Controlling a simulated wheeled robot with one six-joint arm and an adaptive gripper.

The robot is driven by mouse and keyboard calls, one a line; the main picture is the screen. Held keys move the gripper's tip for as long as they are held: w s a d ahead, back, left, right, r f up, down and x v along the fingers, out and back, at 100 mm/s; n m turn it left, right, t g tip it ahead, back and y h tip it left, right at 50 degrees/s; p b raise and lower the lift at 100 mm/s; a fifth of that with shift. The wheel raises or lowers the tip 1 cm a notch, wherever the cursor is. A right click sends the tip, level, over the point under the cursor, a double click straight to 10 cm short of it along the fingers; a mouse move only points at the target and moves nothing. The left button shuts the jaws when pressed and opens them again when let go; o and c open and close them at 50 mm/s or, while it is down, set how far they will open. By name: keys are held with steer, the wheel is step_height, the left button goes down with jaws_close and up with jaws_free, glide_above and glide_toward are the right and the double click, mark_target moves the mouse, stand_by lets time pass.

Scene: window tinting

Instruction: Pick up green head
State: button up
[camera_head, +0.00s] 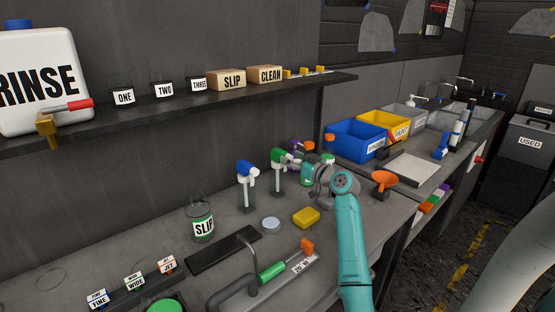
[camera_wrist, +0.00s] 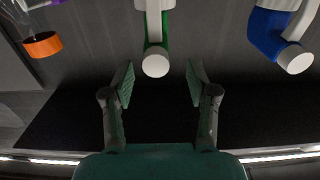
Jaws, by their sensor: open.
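The green head (camera_head: 279,157) is a green and white spray head on a thin upright stand, at the middle of the bench in the head view. In the wrist view the green head (camera_wrist: 154,50) is ahead of my gripper (camera_wrist: 160,82), close to the line between the fingers, its white round end facing the camera. The fingers are apart and nothing is between the pads. In the head view my gripper (camera_head: 310,174) is just right of the green head; its fingertips are hard to make out there.
A blue head (camera_head: 246,170) stands left of the green one; it shows at the right in the wrist view (camera_wrist: 280,40). An orange-ended piece (camera_wrist: 42,45) is on the other side. A shelf (camera_head: 180,114) overhangs behind.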

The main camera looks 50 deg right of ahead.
mark_target(279, 152)
steer(key=shift+x, duration=1.5)
steer(key=shift+f+x, duration=0.2)
steer(key=shift+x, duration=1)
steer(key=shift+f+x, duration=0.2)
steer(key=shift+x, duration=0.95)
steer(key=shift+d, duration=0.15)
jaws_close()
